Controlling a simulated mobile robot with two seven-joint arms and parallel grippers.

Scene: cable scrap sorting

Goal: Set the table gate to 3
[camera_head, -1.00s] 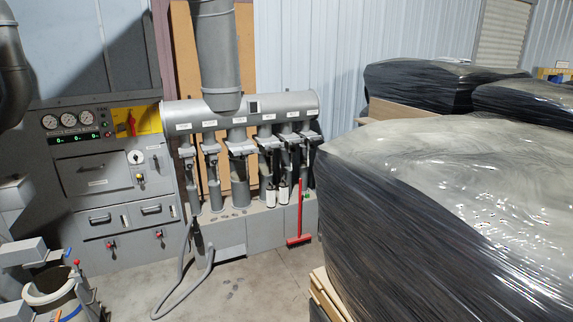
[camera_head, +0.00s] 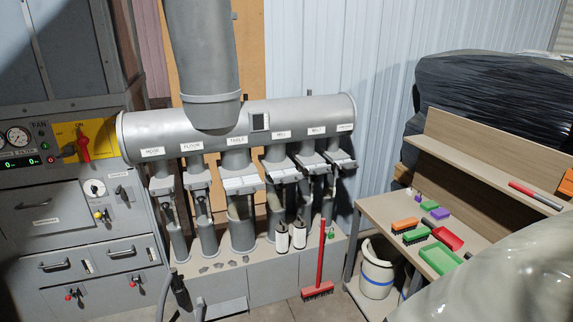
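The grey manifold (camera_head: 290,118) runs across the middle of the view, with several labelled duct drops under it. The third drop from the left carries the label "TABLE" (camera_head: 237,141). The table gate (camera_head: 240,184) is the pale plate across that drop below the label. Its setting is too small to read. The neighbouring drops have labels that appear to read "HOSE" (camera_head: 152,152), "FLOOR" (camera_head: 190,147) and "MILL" (camera_head: 281,134). Neither of my grippers is in view.
A workbench (camera_head: 385,215) with brushes and a red scoop (camera_head: 447,238) stands at the right. A red broom (camera_head: 320,262) leans by the ducts. A white bucket (camera_head: 377,272) is beneath the bench. A wrapped pale bulk fills the lower right. A control cabinet (camera_head: 35,235) stands left.

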